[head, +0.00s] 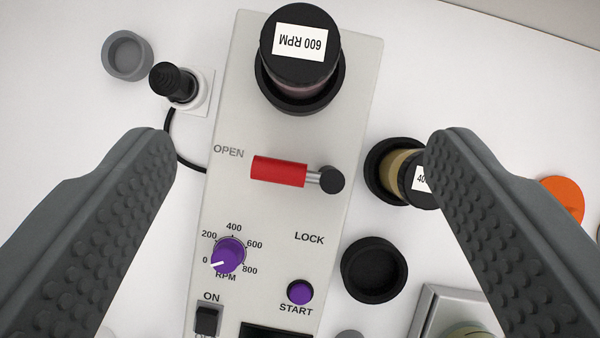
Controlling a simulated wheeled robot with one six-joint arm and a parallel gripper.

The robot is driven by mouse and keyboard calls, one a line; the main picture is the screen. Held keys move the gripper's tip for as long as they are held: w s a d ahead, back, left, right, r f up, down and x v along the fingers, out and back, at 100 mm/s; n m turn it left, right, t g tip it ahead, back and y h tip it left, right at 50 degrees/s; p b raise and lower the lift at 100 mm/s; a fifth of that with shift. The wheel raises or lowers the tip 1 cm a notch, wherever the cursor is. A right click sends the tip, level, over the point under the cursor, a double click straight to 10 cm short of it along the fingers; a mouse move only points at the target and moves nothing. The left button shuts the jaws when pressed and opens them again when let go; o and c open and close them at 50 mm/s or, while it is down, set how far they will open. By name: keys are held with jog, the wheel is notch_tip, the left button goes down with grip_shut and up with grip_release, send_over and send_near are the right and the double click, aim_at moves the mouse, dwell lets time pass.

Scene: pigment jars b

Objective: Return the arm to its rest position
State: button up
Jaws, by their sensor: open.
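My gripper (300,150) is open, with its two dark grey, studded fingers at the left and right of the head view. Nothing is between the fingertips. Below them lies a pale machine panel (270,215) with a red lever (278,171) beside the word OPEN. A black-lidded jar labelled 600 RPM (300,40) stands in a black holder at the panel's top end. The purple RPM knob (228,254) has its white mark near 0. A purple START button (300,291) and a black ON switch (208,320) show lower down.
A jar with a label starting 40 (397,170) stands right of the panel, partly behind my right finger. An empty black holder (374,270), an orange disc (562,200), a grey cup (127,55), a black plug (174,82) with cable, and a metal tray (430,310) surround the panel.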

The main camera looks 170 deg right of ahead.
jog(key=s+f+t, duration=0.1)
jog(key=s+t, duration=0.2)
jog(key=s, duration=0.7)
jog(key=s+a+f+m+t+h, duration=0.1)
jog(key=s+t, duration=0.3)
jog(key=s, duration=0.6)
jog(key=s+f+m+t, duration=0.1)
jog(key=s+t, duration=0.3)
jog(key=s, duration=0.6)
jog(key=shift+s+a+f, duration=0.35)
jog(key=shift+f, duration=0.45)
